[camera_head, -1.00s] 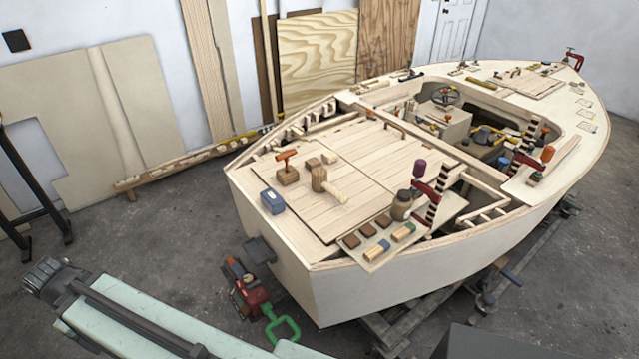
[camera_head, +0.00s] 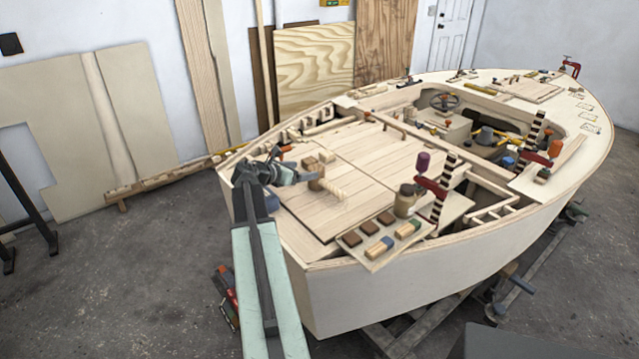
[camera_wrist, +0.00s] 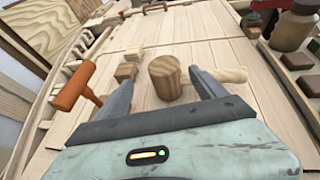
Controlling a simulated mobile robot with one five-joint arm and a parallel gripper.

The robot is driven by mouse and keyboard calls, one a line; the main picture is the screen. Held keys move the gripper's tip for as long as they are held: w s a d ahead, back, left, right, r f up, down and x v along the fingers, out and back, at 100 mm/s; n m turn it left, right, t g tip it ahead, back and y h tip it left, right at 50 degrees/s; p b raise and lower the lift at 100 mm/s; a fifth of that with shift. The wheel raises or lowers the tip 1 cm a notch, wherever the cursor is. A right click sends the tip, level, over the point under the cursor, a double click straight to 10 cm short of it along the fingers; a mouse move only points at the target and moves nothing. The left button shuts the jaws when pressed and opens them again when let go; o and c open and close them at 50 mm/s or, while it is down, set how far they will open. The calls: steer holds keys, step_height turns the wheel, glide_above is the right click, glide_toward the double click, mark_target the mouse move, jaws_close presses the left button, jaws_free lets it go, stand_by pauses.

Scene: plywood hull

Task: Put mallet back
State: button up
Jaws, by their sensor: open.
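The mallet has a brown wooden cylinder head (camera_head: 316,179) and a pale, ridged handle (camera_head: 336,191); it lies on the boat's plank deck. In the wrist view the mallet head (camera_wrist: 166,80) shows beyond and between my open fingers, with the handle (camera_wrist: 229,74) reaching right behind the right finger. My gripper (camera_head: 285,176) is over the rear left of the deck, just left of the mallet head. In the wrist view my gripper (camera_wrist: 160,84) is open, with nothing gripped. Whether a finger touches the mallet cannot be told.
A blue box (camera_head: 272,201) is partly hidden by my arm. A jar (camera_head: 405,201) and a board with several blocks (camera_head: 352,239) are right. The mid-deck is clear.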

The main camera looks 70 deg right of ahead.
mark_target(316, 168)
steer(key=x, duration=0.2)
steer(key=b+x, duration=0.1)
steer(key=x, duration=0.2)
steer(key=b+x, duration=0.1)
steer(key=x, duration=0.1)
steer(key=shift+s+f, duration=0.15)
steer(key=shift+s, duration=0.25)
steer(key=shift+c, duration=0.7)
jaws_close()
steer(key=shift+r, duration=0.25)
steer(key=shift+r+p, duration=0.3)
steer(key=shift+r, duration=0.05)
step_height(316, 168, up, 3)
steer(key=p, duration=0.3)
steer(key=shift+r, duration=0.1)
steer(key=s+a+p, duration=0.1)
steer(key=a, duration=1.5)
steer(key=shift+s+r, duration=0.2)
steer(key=shift+r, duration=0.2)
